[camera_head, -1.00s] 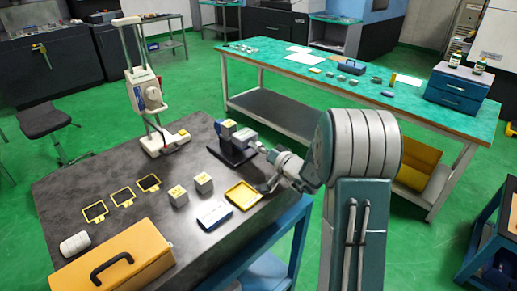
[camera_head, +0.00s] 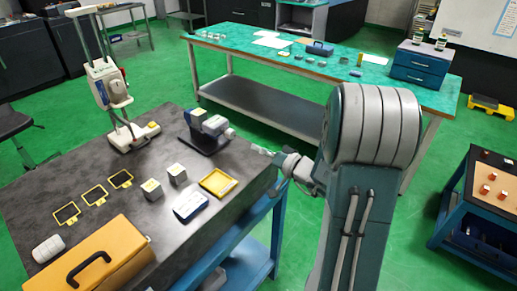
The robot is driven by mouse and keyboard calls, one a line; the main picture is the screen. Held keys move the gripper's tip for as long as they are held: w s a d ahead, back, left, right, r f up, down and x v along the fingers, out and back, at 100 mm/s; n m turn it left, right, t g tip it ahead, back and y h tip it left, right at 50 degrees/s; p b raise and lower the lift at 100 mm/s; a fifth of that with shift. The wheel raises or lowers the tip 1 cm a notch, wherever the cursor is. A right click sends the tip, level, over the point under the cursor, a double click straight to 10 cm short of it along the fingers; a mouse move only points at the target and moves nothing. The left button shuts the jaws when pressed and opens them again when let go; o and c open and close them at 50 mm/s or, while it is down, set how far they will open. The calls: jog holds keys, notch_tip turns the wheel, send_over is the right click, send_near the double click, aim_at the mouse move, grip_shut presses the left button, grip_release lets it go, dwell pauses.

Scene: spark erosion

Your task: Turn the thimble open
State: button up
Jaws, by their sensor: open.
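A grey device on a dark base (camera_head: 208,142) stands near the far right edge of the dark table. A pale cylindrical part (camera_head: 214,124) lies across its top, and a small knob sticks out at its right end (camera_head: 229,133). This looks like the thimble, but it is too small to tell how far it is turned. My gripper (camera_head: 268,168) is open and empty at the table's right edge, to the right of the device and apart from it. Its fingers point left and are small in the view.
A green-topped bench (camera_head: 350,78) stands behind.

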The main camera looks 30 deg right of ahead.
aim_at(233, 135)
jog(key=m, duration=0.3)
jog(key=shift+w+m, duration=0.1)
jog(key=shift+m, duration=0.3)
jog(key=m, duration=1)
jog(key=shift+w+a+r, duration=0.1)
jog(key=shift+w, duration=0.05)
jog(key=m, duration=0.4)
jog(key=shift+w, duration=0.1)
jog(key=m, duration=0.8)
jog(key=shift+w+a, duration=0.1)
jog(key=m, duration=0.3)
jog(key=shift+r+m, duration=0.1)
jog(key=shift+m, duration=0.3)
jog(key=x, duration=1.1)
